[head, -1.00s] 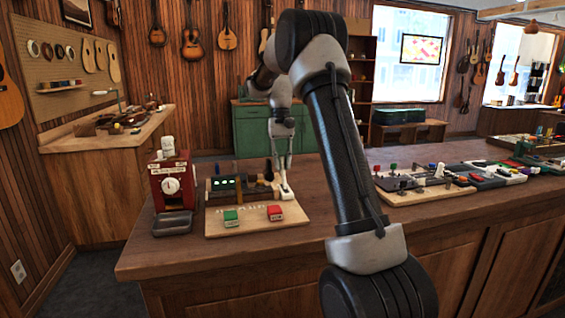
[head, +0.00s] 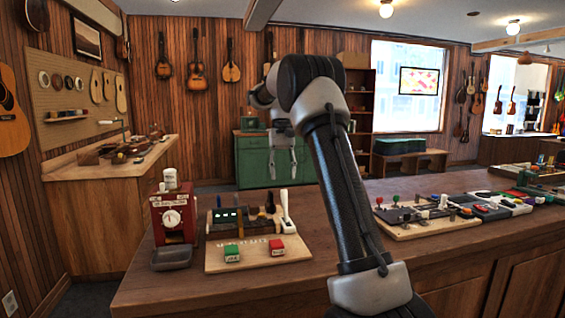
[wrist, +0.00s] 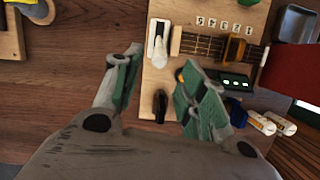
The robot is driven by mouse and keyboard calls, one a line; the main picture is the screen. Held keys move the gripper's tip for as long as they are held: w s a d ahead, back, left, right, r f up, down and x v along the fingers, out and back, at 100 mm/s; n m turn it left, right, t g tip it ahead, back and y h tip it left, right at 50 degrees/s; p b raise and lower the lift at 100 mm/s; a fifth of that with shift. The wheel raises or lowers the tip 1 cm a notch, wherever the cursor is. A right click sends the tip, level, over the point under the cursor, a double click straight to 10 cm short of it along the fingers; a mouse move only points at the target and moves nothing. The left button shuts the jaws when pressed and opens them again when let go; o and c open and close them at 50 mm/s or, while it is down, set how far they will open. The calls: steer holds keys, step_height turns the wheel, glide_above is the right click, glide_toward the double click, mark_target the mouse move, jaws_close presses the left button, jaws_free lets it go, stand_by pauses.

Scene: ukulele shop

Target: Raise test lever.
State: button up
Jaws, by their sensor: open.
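A lever with a white handle (head: 286,210) stands nearly upright at the right of a light wooden test board (head: 298,252) on the counter. In the wrist view the white lever (wrist: 157,45) shows near the board's edge, seen from above. My gripper (head: 284,174) is open and empty, above and apart from the lever in the head view. In the wrist view its spread fingers (wrist: 158,62) lie on either side of the lever's line, with nothing between them held. A dark-handled piece (wrist: 160,105) is also on the board.
A fretted neck piece (wrist: 207,43) and a dark box with green lights (head: 226,216) sit beside the lever. A red gauge box (head: 173,220) stands left.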

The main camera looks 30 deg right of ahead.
steer(key=shift+v, duration=2.35)
step_height(320, 180, down, 7)
steer(key=s+n+t, duration=0.1)
steer(key=s+a+n+t, duration=0.2)
steer(key=s+a, duration=0.3)
steer(key=s, duration=1.2)
steer(key=s+a+n+t+h, duration=0.1)
steer(key=s+a+t, duration=0.3)
steer(key=s, duration=1.3)
steer(key=shift+a+r+n, duration=0.35)
steer(key=shift+a+n, duration=0.15)
steer(key=shift+a, duration=0.15)
